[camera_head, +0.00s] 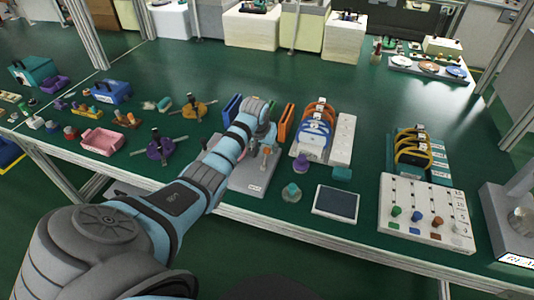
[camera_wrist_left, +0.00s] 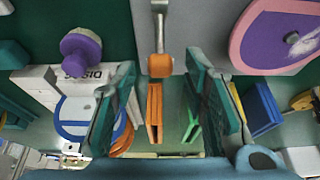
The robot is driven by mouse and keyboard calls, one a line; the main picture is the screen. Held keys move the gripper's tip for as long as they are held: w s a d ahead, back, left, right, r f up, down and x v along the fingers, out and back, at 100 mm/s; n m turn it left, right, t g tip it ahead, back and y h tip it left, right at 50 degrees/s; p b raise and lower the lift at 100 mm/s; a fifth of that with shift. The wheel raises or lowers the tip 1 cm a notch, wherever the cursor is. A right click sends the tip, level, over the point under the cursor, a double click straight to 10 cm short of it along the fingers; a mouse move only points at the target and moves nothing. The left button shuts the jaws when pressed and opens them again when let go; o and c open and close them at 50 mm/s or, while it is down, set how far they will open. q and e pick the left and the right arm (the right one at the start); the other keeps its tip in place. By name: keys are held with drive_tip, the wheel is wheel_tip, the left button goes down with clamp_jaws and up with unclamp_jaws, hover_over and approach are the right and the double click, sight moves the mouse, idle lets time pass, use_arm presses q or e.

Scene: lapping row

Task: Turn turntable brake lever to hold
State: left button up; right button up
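A metal lever with an orange end (camera_wrist_left: 160,65) shows at the top middle of the left wrist view, its rod running up over a grey plate. The grey base plate (camera_head: 243,181) shows in the head view, partly hidden under my left arm. My left gripper (camera_head: 264,143) is over this base. In the left wrist view its two teal fingers (camera_wrist_left: 161,82) are spread, one on each side of the orange end, with a gap on both sides. A pink and purple disc (camera_wrist_left: 276,38) is at the upper right there. My right gripper is not in view.
Orange (camera_head: 286,124) and blue (camera_head: 232,107) upright panels stand close around my left gripper. A white stand with blue and orange rings (camera_head: 312,138) is to the right. A dark tablet (camera_head: 337,203) and a grey-green knobbed piece (camera_head: 291,192) lie near the front edge.

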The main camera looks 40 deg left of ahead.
use_arm(q)
drive_tip(key=b+x, duration=0.1)
drive_tip(key=x, duration=0.2)
drive_tip(key=shift+r, duration=0.1)
clamp_jaws()
